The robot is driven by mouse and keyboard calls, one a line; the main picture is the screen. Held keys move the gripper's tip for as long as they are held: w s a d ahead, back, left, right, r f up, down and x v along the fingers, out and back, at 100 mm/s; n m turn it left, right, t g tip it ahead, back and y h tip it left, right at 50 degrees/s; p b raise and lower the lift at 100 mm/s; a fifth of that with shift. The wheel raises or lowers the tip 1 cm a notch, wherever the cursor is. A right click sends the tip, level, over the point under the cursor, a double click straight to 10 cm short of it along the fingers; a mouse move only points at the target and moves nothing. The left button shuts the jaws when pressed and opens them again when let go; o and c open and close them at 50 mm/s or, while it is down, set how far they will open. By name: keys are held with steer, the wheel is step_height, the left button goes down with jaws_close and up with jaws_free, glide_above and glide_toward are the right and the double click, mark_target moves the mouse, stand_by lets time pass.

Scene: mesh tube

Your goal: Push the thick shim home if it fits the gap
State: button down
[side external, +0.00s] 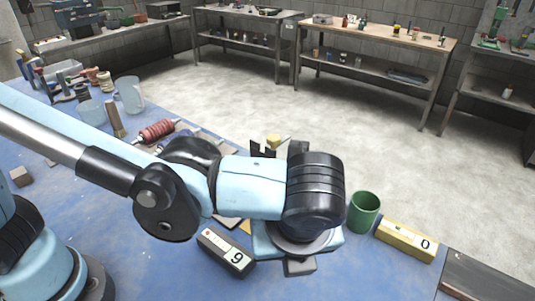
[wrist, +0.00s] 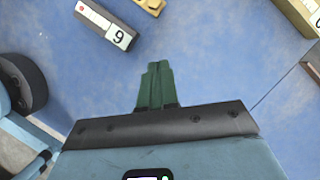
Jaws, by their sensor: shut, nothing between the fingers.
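My gripper (wrist: 155,80) shows in the wrist view as two green fingers pressed together with nothing between them, over bare blue table. In the side external view my own wrist hides the fingers. A grey block marked 9 (side external: 227,252) lies on the table left of my wrist; it also shows at the top left of the wrist view (wrist: 107,24). A yellow piece (wrist: 150,5) is cut off by the top edge of the wrist view. I cannot pick out the thick shim or its gap for certain; my arm covers part of the work area.
A green cup (side external: 363,212) and a yellow block marked 0 (side external: 405,240) stand right of my wrist. A red ribbed part (side external: 157,131), a clear jug (side external: 130,95) and other small items crowd the table's back left. Bare blue table surrounds my fingers.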

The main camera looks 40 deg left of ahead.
steer(key=x, duration=1)
steer(key=shift+d+f, duration=0.1)
steer(key=shift+f, duration=0.1)
steer(key=shift+w+a+r, duration=0.15)
steer(key=shift+w+a, duration=0.7)
steer(key=shift+a, duration=0.05)
steer(key=shift+w+a, duration=0.5)
steer(key=a, duration=0.5)
steer(key=shift+a, duration=0.15)
